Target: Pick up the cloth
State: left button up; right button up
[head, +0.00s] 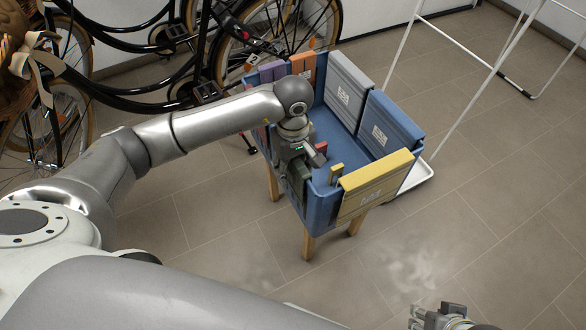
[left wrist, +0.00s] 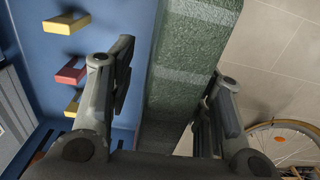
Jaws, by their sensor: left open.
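A fuzzy green cloth (left wrist: 190,60) runs as a thick band down the middle of the left wrist view. In the head view only a dark green part (head: 299,184) shows at the near left wall of a blue bin (head: 318,207), mostly hidden by my gripper. My left gripper (head: 306,160) is open, at that wall. In the left wrist view its fingers (left wrist: 170,85) stand on either side of the cloth; I cannot tell whether they touch it. My right gripper (head: 445,317) is partly cut off at the bottom right, and its jaws are unclear.
The bin stands on wooden legs (head: 309,244), with labelled grey (head: 347,88), blue (head: 390,125) and yellow (head: 374,186) panels on its walls. Yellow and red pegs (left wrist: 70,72) stick out inside. Bicycles (head: 215,50) stand behind, a white rack (head: 470,90) at right. Floor in front is clear.

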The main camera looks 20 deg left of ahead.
pick_arm(q)
jog(key=shift+f, duration=0.9)
pick_arm(e)
jog(key=shift+s+r, duration=0.1)
jog(key=shift+r, duration=0.2)
pick_arm(q)
jog(key=shift+c, duration=0.3)
grip_shut()
jog(key=shift+r, duration=0.15)
notch_tip(320, 180, up, 17)
jog(key=shift+f+p, duration=0.2)
jog(key=shift+p, duration=1.05)
jog(key=shift+r, duration=0.6)
pick_arm(e)
jog(key=s+x, duration=0.1)
jog(key=x, duration=0.8)
jog(key=shift+f+g, duration=0.2)
jog(key=shift+g, duration=0.1)
